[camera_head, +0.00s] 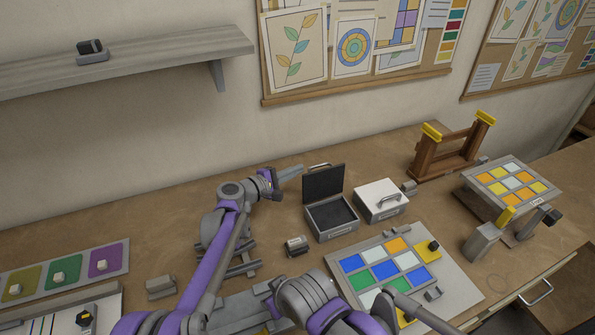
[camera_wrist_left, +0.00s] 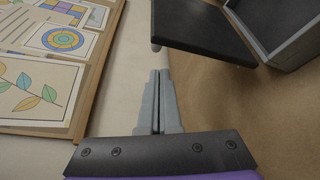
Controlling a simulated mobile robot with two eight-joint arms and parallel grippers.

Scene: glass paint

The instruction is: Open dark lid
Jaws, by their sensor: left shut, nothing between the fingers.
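The dark lid (camera_head: 323,183) stands raised, roughly upright, at the back of its grey box (camera_head: 333,235), whose dark inside shows. A light handle (camera_head: 319,166) is at the lid's top edge. My left gripper (camera_head: 300,169) is shut and empty, just left of the lid's upper part. In the left wrist view, the shut fingers (camera_wrist_left: 159,73) point toward the dark lid (camera_wrist_left: 203,26), with the box (camera_wrist_left: 294,46) at the right. No grip on the lid or handle shows. My right gripper is not in view.
A box with a white lid (camera_head: 380,193), shut, stands close right of the dark-lidded box. A colored glass panel (camera_head: 385,268) lies in front. A small grey block (camera_head: 297,246) sits left of the box. A wooden rack (camera_head: 449,155) stands at the back right.

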